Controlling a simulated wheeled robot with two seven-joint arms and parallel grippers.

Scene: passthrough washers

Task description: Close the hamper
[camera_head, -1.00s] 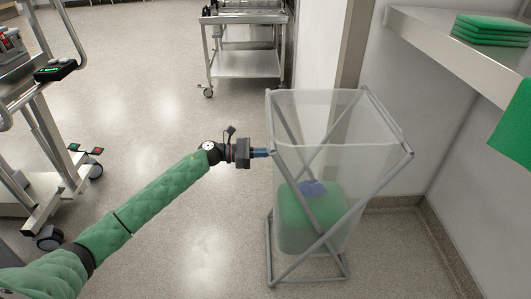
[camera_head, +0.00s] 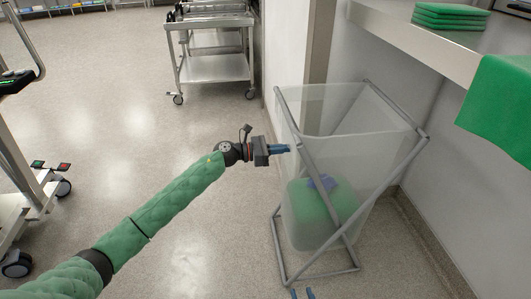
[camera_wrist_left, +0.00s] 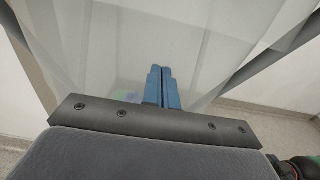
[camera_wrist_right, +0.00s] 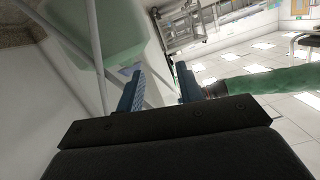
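The hamper (camera_head: 388,150) stands right of centre in the head view. It has a grey tube frame and a translucent bag, and its top is open. A green bundle (camera_head: 318,222) with a blue item on it shows through the bag. My left gripper (camera_head: 287,148) is at the hamper's left side, just below the rim by a frame tube. In the left wrist view its blue fingers (camera_wrist_left: 162,85) are together with nothing visible between them; contact with the bag is unclear.
A steel cart (camera_head: 212,68) stands at the back. A wheeled stand (camera_head: 25,200) is at the left edge. A wall shelf (camera_head: 440,50) with folded green cloths (camera_head: 452,15) overhangs the right side. The floor left of the hamper is clear.

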